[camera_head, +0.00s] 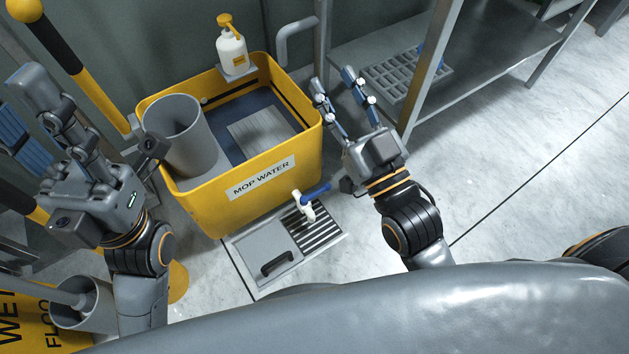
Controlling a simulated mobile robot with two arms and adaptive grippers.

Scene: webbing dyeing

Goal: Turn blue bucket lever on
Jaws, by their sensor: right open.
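A yellow bucket (312,140) labelled "MOP WATER" stands on the floor in the head view. A white tap (303,208) sticks out low on its front near the right corner. The tap's blue lever (318,191) points to the right and slightly up in the picture. My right gripper (333,79) is open and empty beside the bucket's right side, its fingers pointing up in the picture, above and apart from the lever. My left gripper (55,105) is at the left of the bucket, apart from the tap; its finger opening is unclear.
A grey cylinder (196,145) stands in the bucket's left part, and a soap bottle (232,55) sits at its back rim. A floor drain (252,258) lies below the tap. A metal shelf (480,50) stands at right. Open floor lies right of my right arm.

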